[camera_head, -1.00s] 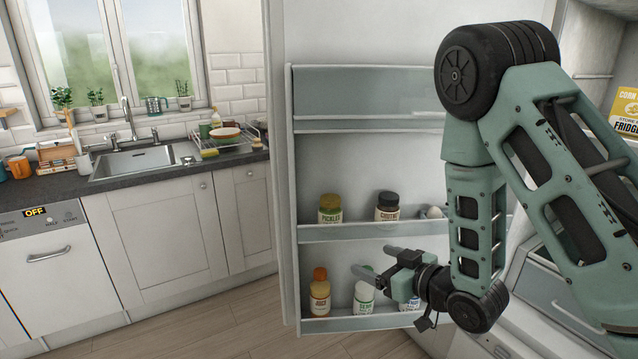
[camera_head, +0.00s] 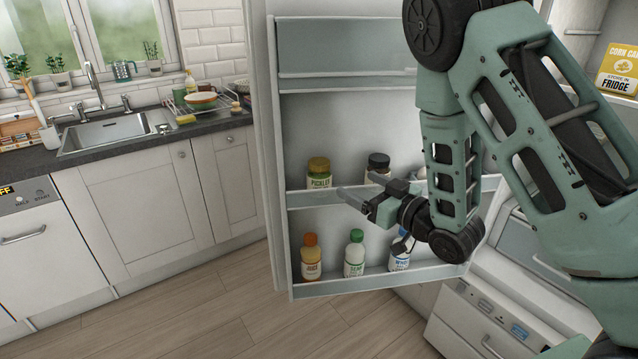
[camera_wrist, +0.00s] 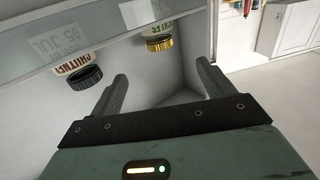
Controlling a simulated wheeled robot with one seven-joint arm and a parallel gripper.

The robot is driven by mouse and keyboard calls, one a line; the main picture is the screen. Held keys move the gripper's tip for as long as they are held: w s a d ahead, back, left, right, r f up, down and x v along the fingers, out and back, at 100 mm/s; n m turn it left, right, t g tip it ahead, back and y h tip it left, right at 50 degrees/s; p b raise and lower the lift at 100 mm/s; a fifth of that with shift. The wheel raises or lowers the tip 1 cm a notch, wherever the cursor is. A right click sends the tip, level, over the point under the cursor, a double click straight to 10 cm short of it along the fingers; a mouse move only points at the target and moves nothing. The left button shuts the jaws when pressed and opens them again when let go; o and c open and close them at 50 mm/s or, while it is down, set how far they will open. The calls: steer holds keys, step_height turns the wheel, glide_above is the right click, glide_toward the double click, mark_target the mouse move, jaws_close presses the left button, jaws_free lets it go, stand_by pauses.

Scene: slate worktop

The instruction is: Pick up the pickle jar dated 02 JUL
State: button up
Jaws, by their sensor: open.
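A pickle jar (camera_head: 319,173) with an olive-yellow lid stands upright on the fridge door's middle shelf, labelled PICKLES. In the wrist view the pickle jar (camera_wrist: 159,42) appears upside down beyond the fingers, partly behind the clear shelf front. Its date is not readable in the head view. A chutney jar (camera_head: 378,163) with a black lid stands to its right; it also shows in the wrist view (camera_wrist: 83,77). My gripper (camera_head: 358,186) is open and empty, in front of the middle shelf's rail, right of and slightly below the pickle jar. Its fingers also show in the wrist view (camera_wrist: 162,72).
The shelf rail (camera_head: 305,199) crosses in front of the jars. Below, a juice bottle (camera_head: 311,262), a green-capped bottle (camera_head: 354,257) and another bottle (camera_head: 399,256) stand on the lower shelf. The open fridge door (camera_head: 262,120) stands between the sink counter and my arm.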

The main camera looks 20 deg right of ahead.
mark_target(328, 167)
steer(key=p+x, duration=0.2)
steer(key=x, duration=0.5)
steer(key=shift+w+a+r+p, duration=0.1)
steer(key=shift+w+r+p, duration=0.1)
steer(key=shift+p, duration=0.15)
steer(key=p+x, duration=0.3)
steer(key=x, duration=0.1)
steer(key=shift+w+a, duration=0.1)
steer(key=shift+w, duration=0.2)
steer(key=shift+w+a+f, duration=0.1)
steer(key=shift+w, duration=0.15)
steer(key=c, duration=1.2)
steer(key=shift+c, duration=0.6)
